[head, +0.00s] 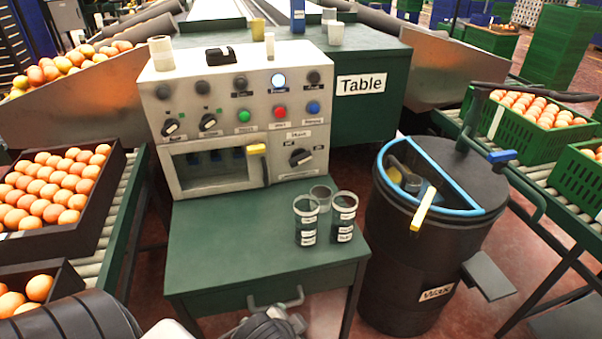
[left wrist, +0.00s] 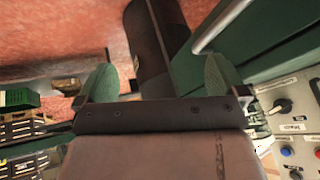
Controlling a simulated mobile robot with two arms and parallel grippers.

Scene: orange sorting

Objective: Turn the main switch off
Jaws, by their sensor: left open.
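The main switch (head: 301,157) is a black rotary knob at the lower right of the grey control panel (head: 215,158), below a small label. Its exact setting is too small to tell. The knob also shows at the right edge of the left wrist view (left wrist: 282,106). My left gripper (left wrist: 160,80) is open, with its two green fingertips wide apart and nothing between them. It is apart from the switch. In the head view, part of my left arm is at the bottom edge, in front of the green desk; its fingertips cannot be made out. My right gripper is not in view.
The panel stands on a green desk (head: 230,240) with a drawer handle (head: 276,301). Two dark cups (head: 306,222) (head: 344,219) and a clear one stand at its right. A black bin (head: 415,270) is right of the desk. An orange crate (head: 60,238) is at left.

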